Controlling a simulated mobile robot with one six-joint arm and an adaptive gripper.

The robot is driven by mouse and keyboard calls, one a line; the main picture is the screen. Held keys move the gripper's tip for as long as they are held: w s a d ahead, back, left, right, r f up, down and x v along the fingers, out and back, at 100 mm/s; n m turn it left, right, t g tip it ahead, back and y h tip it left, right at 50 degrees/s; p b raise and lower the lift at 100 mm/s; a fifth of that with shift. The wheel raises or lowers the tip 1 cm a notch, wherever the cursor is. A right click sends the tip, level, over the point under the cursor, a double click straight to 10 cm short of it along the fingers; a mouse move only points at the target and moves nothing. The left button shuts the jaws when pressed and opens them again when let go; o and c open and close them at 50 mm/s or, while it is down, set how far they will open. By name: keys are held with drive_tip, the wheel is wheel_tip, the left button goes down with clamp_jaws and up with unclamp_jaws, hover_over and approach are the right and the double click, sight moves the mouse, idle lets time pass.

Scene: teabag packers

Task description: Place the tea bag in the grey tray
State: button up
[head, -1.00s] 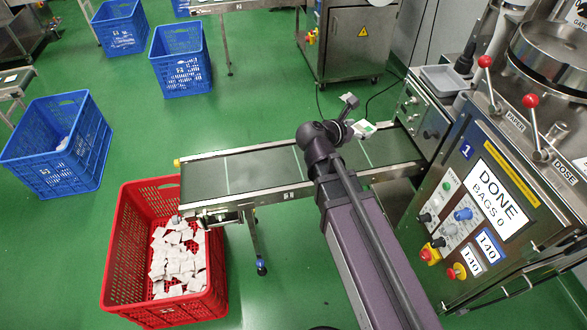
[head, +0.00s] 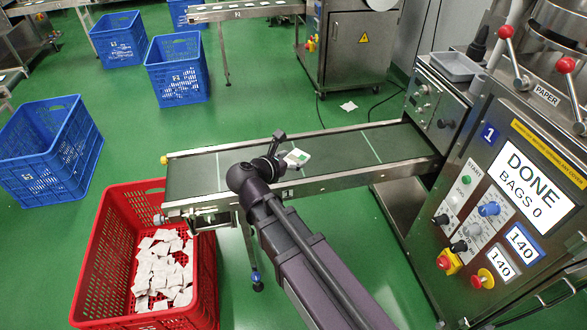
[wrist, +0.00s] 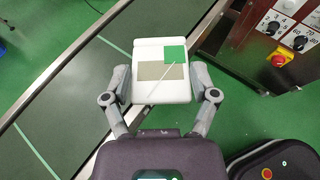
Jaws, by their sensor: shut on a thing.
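The tea bag (head: 298,158) is a white packet with a green tag, held above the conveyor belt in the head view. The wrist view shows the tea bag (wrist: 150,88) close up, with a green square, a beige patch and a thin string. My gripper (wrist: 161,84) is shut on it, with one finger at each side edge. A small grey tray (head: 456,67) sits on top of the machine housing at the upper right of the head view, apart from my gripper. Its inside looks empty.
A conveyor (head: 205,163) runs from the machine (head: 470,170) to a red crate (head: 120,215) holding many white bags. Levers with red knobs stand right of the tray. Blue crates (head: 50,150) stand at the left. A white piece (head: 348,106) lies on the green floor.

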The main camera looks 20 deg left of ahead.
drive_tip(key=s+a+f+n+y+b, duration=0.1)
drive_tip(key=s+a+f+b, duration=0.5)
drive_tip(key=a+f+b, duration=0.1)
drive_tip(key=shift+a+f+n+y+b, duration=0.35)
drive_tip(key=shift+a+f, duration=0.25)
drive_tip(key=shift+f, duration=0.35)
drive_tip(key=w+a, duration=0.2)
drive_tip(key=w, duration=0.2)
drive_tip(key=w+a+f+b, duration=0.1)
drive_tip(key=w+a, duration=0.1)
drive_tip(key=w, duration=0.3)
drive_tip(key=w+a, duration=0.3)
drive_tip(key=w, duration=0.2)
drive_tip(key=shift+w+a+f, duration=0.1)
drive_tip(key=shift+f, duration=0.15)
drive_tip(key=shift+f+b, duration=1.8)
drive_tip(key=shift+b, duration=0.2)
